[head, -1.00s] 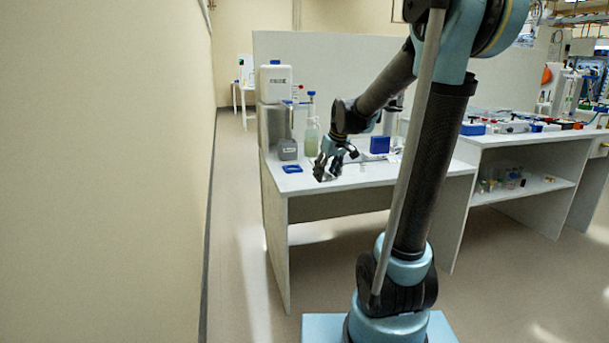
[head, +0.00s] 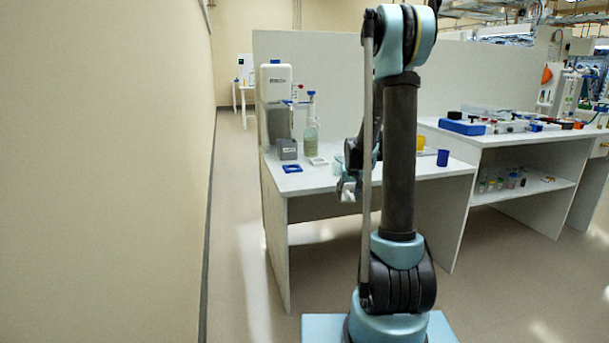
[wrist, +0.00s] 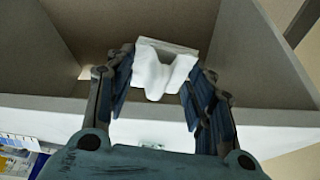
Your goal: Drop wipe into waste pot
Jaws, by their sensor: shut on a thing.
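My gripper (head: 348,188) is in front of the near edge of the white bench, low beside my upright arm link. It is shut on a crumpled white wipe (wrist: 156,78), held between both fingers in the wrist view. The wipe also shows as a small white patch in the head view (head: 348,196). A small blue pot (head: 442,157) stands toward the right end of the bench, clear of my gripper. I cannot tell whether it is the waste pot. My arm hides part of the bench top.
The bench (head: 310,182) holds a white-and-grey dispenser (head: 276,90), a bottle (head: 311,132), a grey block (head: 287,149), a white dish (head: 318,160) and a blue frame (head: 292,168). A yellow item (head: 421,143) is partly hidden. A wall is close on the left. The floor before the bench is clear.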

